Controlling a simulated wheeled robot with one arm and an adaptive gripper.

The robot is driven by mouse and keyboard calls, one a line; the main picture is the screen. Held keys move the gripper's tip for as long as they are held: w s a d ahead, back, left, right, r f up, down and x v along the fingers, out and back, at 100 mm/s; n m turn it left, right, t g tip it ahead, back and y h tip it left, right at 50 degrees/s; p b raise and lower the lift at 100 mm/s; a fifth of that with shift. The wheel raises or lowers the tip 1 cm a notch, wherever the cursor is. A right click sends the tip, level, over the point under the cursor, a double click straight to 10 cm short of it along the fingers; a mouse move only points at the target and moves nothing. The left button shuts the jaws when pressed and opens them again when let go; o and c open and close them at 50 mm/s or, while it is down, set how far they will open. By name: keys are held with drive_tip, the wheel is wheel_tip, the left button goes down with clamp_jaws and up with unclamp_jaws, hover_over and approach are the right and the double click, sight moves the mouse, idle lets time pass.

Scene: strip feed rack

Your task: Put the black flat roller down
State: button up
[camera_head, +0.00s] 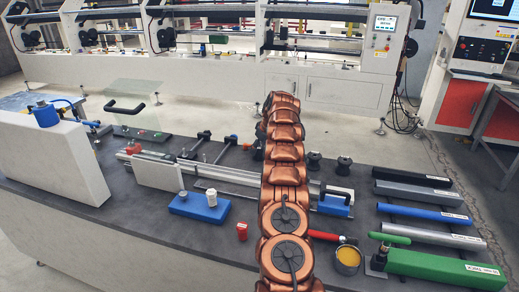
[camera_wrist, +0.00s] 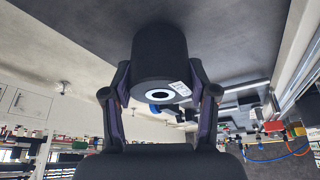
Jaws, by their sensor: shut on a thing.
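The black flat roller (camera_wrist: 160,55) is a short dark cylinder with a white ring on its near end face and a small white label low on its side. In the wrist view, my gripper (camera_wrist: 160,82) is shut on it, with one finger on each side. In the head view, my copper-coloured arm hides the gripper and the held roller. Two small black spools (camera_head: 314,163) (camera_head: 344,166) stand on the dark table (camera_head: 130,205), right of the arm.
Coloured bars, including a blue one (camera_head: 420,215) and a green one (camera_head: 440,268), lie at the right. A metal rail (camera_head: 225,177) crosses the middle; a pale panel (camera_head: 50,150) stands left.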

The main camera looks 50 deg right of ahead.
drive_tip(key=shift+f, duration=0.25)
drive_tip(key=o, duration=1.3)
drive_tip(key=b+v, duration=0.1)
drive_tip(key=v, duration=1.1)
drive_tip(key=shift+r, duration=0.1)
